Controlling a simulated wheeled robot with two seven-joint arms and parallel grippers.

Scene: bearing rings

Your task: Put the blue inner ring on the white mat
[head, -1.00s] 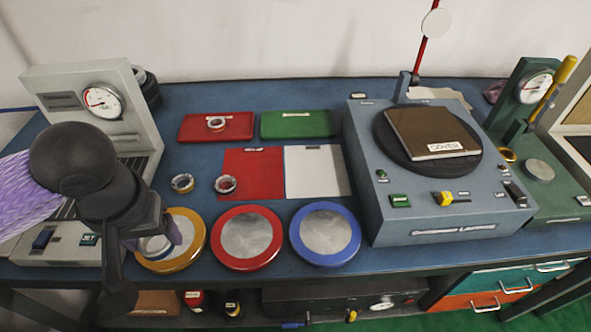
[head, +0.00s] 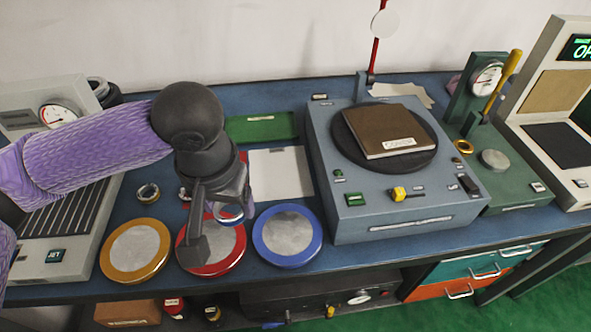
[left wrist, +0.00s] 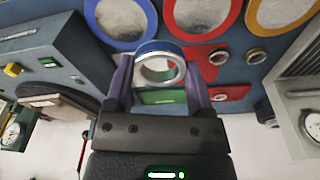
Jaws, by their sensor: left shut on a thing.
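The blue inner ring (left wrist: 160,64), a silvery ring with a blue band, is held between the fingers of my left gripper (left wrist: 160,82) in the left wrist view. In the head view the ring (head: 230,212) shows partly below my left gripper (head: 220,218), over the far edge of the red-rimmed dish. The gripper is shut on it and appears to hold it above the bench. The white mat (head: 280,174) lies flat and bare just right of the gripper, its left edge partly hidden by it. My right gripper is not in view.
Blue-rimmed (head: 258,240), red-rimmed (head: 208,270) and yellow-rimmed (head: 106,262) dishes line the front. A loose ring (head: 147,193) lies left of my gripper, with another partly hidden beside it. A green tray (head: 262,127) lies behind the mat. A grey machine (head: 400,215) stands to the right.

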